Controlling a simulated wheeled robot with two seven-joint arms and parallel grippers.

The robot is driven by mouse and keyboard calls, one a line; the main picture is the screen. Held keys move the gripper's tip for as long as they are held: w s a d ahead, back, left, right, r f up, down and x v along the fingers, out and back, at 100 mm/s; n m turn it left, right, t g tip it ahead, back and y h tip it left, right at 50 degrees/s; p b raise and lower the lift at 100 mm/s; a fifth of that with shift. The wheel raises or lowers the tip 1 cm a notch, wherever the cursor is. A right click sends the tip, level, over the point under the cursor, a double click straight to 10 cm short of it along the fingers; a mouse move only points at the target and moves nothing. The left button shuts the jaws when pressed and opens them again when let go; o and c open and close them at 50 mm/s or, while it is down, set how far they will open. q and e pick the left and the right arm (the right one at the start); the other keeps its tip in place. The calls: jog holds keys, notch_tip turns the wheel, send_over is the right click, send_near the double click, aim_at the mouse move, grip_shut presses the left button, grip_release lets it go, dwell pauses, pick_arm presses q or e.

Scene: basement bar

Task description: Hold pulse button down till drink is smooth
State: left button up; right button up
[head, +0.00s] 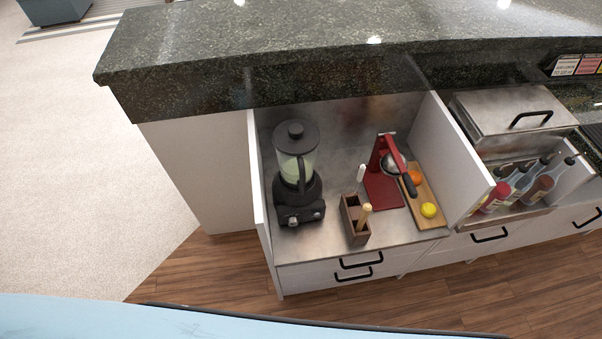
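A black blender (299,187) stands upright at the left of a recessed metal counter in the head view. Its clear jar (292,166) holds something pale green under a black lid (296,135). Small controls (303,217) show on the front of its base. I cannot tell which of them is the pulse button. Neither of my grippers is in the head view, and nothing touches the blender.
A wooden box (354,221) with tools, a red citrus press (386,175) and a cutting board (423,192) with a lemon (429,210) stand right of the blender. White side panels (257,185) bound the counter. A dark stone bar top (280,58) rises behind. Wooden floor (215,265) in front is clear.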

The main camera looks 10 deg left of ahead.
grip_shut()
dwell(1.3)
jog(key=w+a+r+m+t+y+b, duration=0.1)
jog(key=w+a+m+b, duration=0.1)
jog(key=w+a+m, duration=0.4)
jog(key=w+a+r+m+t+b, duration=0.1)
jog(key=w+a+m+b, duration=0.15)
jog(key=w, duration=0.45)
jog(key=w+a+r+m+t+y+b, duration=0.1)
jog(key=w+a+m+t, duration=0.15)
jog(key=w+m, duration=0.4)
jog(key=w+a+r+m+t+y+b, duration=0.2)
jog(key=w+a+r+m+y+b, duration=0.1)
jog(key=w+a+r+m, duration=0.7)
jog(key=w+r+m+b, duration=0.1)
jog(key=w+m, duration=0.2)
jog(key=shift+w+r, duration=0.35)
